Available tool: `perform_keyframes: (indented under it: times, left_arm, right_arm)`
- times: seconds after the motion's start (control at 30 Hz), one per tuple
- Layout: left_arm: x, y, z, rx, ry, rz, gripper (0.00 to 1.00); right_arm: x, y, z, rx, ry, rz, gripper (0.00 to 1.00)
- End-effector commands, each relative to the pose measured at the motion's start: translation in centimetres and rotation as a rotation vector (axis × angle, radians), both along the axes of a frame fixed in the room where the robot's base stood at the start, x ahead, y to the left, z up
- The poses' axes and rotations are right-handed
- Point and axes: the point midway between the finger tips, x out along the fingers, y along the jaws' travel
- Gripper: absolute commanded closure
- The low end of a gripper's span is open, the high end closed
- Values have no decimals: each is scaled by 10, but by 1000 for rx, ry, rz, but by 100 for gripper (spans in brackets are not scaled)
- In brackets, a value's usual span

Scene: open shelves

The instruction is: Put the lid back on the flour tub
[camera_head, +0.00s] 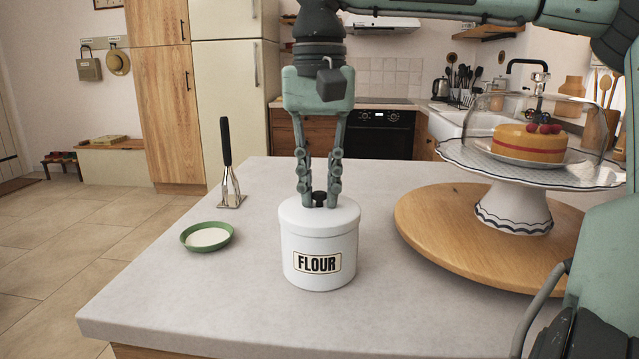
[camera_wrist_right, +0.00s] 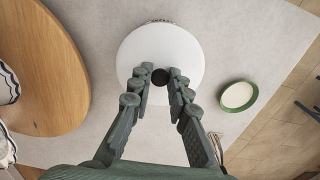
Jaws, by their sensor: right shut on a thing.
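The white flour tub (camera_head: 318,270), with a "FLOUR" label on its front, stands upright on the pale counter. Its white lid (camera_head: 290,214) with a black knob (camera_head: 320,198) sits level on the tub's top; I cannot tell whether it is fully seated. My right gripper (camera_head: 319,203) points straight down over the tub, shut on the lid's knob. In the right wrist view the white round lid (camera_wrist_right: 185,45) fills the space beyond the fingers and hides the tub, and the knob (camera_wrist_right: 160,77) is between the fingertips. My left gripper is not in view.
A green dish (camera_head: 208,237) and a masher (camera_head: 230,180) stand left of the tub. At right, a round wooden board (camera_head: 430,225) bears a cake stand (camera_head: 515,208) with a cake under a clear dome. The counter (camera_head: 200,305) in front is clear.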

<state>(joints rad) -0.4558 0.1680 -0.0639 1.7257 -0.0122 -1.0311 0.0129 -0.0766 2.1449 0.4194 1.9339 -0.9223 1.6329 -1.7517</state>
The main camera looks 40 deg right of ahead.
Motion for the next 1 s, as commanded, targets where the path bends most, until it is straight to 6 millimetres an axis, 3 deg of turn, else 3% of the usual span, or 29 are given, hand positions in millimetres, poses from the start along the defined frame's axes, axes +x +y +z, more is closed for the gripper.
perform_keyframes:
  times: [0.43, 0.47, 0.63, 0.87, 1.0]
  left_arm:
    - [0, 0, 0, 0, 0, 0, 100]
    - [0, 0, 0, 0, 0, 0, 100]
    - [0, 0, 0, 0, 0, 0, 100]
    - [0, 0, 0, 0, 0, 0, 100]
    - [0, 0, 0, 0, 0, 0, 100]
  right_arm:
    - [0, 0, 0, 0, 0, 0, 100]
    - [0, 0, 0, 0, 0, 0, 80]
    - [0, 0, 0, 0, 0, 0, 59]
    - [0, 0, -1, 0, 0, 0, 57]
    - [0, 0, 0, 0, 0, 0, 40]
